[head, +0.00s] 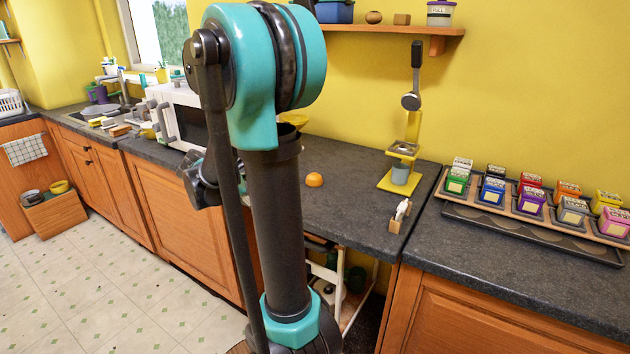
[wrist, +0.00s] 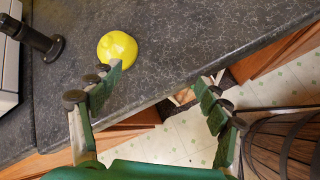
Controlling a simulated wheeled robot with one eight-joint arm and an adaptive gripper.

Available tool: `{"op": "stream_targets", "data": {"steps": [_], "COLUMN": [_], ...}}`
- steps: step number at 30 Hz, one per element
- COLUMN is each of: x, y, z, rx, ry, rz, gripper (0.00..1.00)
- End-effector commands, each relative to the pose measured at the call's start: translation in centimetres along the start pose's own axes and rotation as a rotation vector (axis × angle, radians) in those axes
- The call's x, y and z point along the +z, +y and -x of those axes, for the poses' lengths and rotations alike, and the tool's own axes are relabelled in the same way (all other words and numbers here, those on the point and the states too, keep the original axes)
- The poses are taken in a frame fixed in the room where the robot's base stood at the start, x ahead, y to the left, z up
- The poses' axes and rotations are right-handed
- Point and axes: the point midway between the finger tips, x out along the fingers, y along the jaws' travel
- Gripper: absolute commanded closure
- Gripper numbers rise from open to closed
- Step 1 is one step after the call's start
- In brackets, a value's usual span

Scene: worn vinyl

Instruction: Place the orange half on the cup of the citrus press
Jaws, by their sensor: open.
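The orange half (head: 314,180) lies on the dark counter in the head view, right of my arm. The citrus press (head: 386,181) stands farther right, a yellow stand with its dark lever raised. Its cup (head: 403,149) sits partway up the stand, above a grey tumbler (head: 400,174). My gripper (wrist: 155,90) is open and empty in the wrist view, its green fingers wide apart over the counter's front edge. I cannot make out the gripper in the head view. The orange half and press cannot be made out in the wrist view.
A yellow round item (wrist: 117,48) lies on the counter beyond the left finger. A white microwave (head: 175,115) stands left of my arm. A small wooden holder (head: 399,216) is near the counter's front edge. A tray of colourful boxes (head: 465,215) fills the right counter.

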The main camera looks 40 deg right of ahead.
Motion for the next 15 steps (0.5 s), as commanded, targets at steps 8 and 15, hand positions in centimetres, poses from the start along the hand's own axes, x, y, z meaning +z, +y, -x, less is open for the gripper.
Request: {"op": "stream_targets", "data": {"steps": [8,15], "x": [4.4,6.0], "y": [3.9,4.4], "z": [0.2,-1.2], "rx": [-0.067,-0.096], "ry": [-0.318,-0.376], "rz": [0.401,0.469], "gripper": [0.23,0.23]}}
